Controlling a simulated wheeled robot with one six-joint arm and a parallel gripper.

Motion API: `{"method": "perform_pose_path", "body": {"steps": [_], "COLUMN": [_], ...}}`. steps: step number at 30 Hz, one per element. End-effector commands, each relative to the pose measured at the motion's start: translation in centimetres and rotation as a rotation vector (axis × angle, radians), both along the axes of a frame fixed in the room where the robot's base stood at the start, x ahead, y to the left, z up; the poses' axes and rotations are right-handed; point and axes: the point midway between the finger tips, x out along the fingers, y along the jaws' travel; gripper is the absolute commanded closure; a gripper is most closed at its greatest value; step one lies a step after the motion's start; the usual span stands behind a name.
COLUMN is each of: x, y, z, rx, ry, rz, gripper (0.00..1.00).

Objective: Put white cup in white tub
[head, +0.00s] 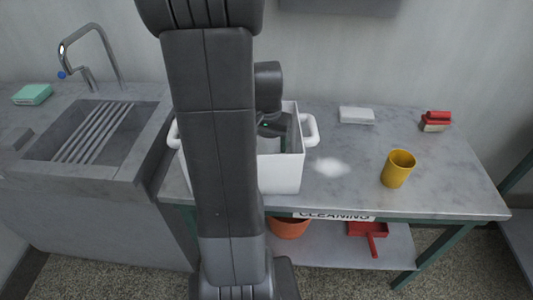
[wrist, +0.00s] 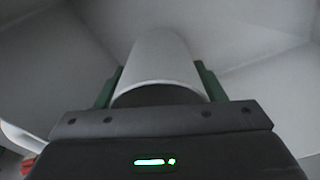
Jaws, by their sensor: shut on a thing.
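The white tub (head: 282,174) stands on the grey table, with a handle at each side and partly hidden behind my arm. My gripper (head: 277,140) reaches down into the tub from above. In the wrist view its green fingers are shut on the white cup (wrist: 160,58), one at each side. Pale walls around the cup in the wrist view look like the inside of the tub (wrist: 255,75). The cup is hidden in the head view. Whether it touches the tub floor cannot be told.
A yellow cup (head: 397,169) stands right of the tub, past a white patch (head: 328,167) on the tabletop. A white block (head: 356,115) and a red brush (head: 436,121) lie at the back. A sink (head: 90,135) with a tap is at left.

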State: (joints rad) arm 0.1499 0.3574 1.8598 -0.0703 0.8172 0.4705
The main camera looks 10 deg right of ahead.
Motion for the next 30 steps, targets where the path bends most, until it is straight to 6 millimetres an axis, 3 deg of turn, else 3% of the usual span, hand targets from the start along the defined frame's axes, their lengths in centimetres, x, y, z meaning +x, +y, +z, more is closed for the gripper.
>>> {"method": "perform_pose_path", "body": {"steps": [9, 22, 23, 24, 26, 30], "x": [0.0, 0.0, 0.0, 0.0, 0.0, 0.0], "y": [0.0, 0.0, 0.0, 0.0, 0.0, 0.0], "z": [-3.8, -4.6, -4.4, -4.4, -4.4, -4.4], "rx": [0.0, -0.001, -0.001, -0.001, -0.001, -0.001], "ry": [0.001, -0.001, -0.001, -0.001, -0.001, -0.001], "rz": [0.0, 0.0, 0.0, 0.0, 0.0, 0.0], "gripper": [0.63, 0.63, 0.32, 0.24, 0.16, 0.16]}}
